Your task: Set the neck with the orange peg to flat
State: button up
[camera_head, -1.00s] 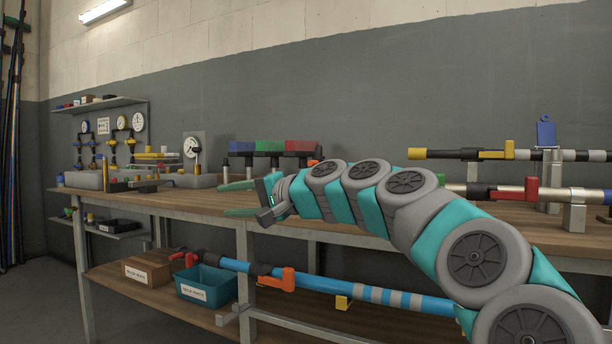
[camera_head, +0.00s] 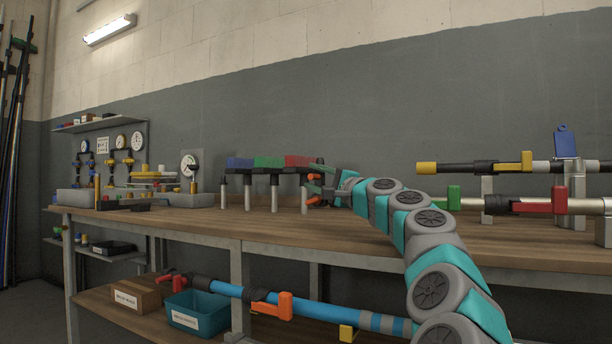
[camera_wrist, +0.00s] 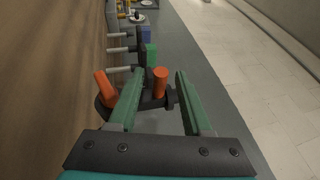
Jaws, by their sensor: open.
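The orange peg (camera_wrist: 160,80) stands up from a dark neck (camera_wrist: 152,103) in the wrist view, between the two green fingers of my open gripper (camera_wrist: 161,73). A gap shows on each side of the peg, with the right finger a little farther off. A second orange part (camera_wrist: 106,88) sits on the left of the same dark piece, outside the left finger. In the head view my gripper (camera_head: 324,187) is at the right end of the brush row, with orange parts (camera_head: 314,200) at its fingers. The neck's tilt is hard to judge because the fingers partly cover it.
Poles on grey stands (camera_head: 577,190) are at the right of the bench. A blue pole (camera_head: 335,312) and a teal bin (camera_head: 199,312) are on the lower shelf.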

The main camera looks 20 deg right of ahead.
jog(key=shift+x, duration=1.85)
grip_shut()
